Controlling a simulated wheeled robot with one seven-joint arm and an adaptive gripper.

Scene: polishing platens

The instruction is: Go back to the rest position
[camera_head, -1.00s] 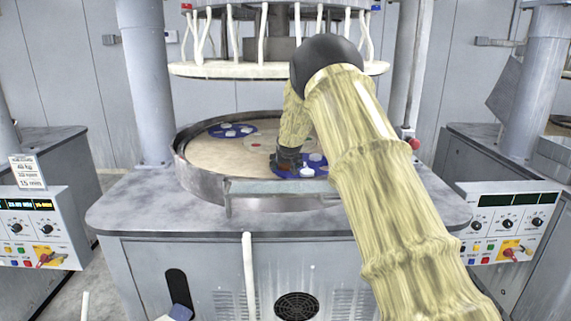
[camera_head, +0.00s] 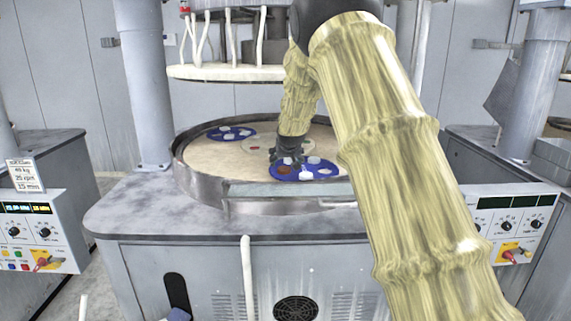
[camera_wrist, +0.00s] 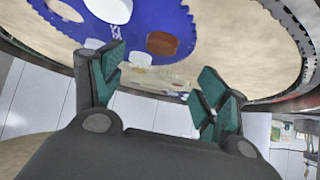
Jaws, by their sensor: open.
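My gripper (camera_head: 286,160) is above the near blue carrier disc (camera_head: 322,175) on the round polishing platen (camera_head: 215,155). In the wrist view my gripper (camera_wrist: 158,88) has its two green-padded fingers spread apart with nothing between them. The same blue carrier (camera_wrist: 150,20) shows beyond the fingertips, toothed at its rim. It has white discs and a brown round spot (camera_wrist: 162,43) in its openings. In the head view a white piece (camera_head: 306,175) sits at the carrier's front edge.
A second blue carrier (camera_head: 231,134) lies at the platen's far left. A metal rim (camera_head: 205,187) rings the platen. The white upper plate (camera_head: 225,73) hangs above with pale hoses. Control panels (camera_head: 38,232) stand at both sides.

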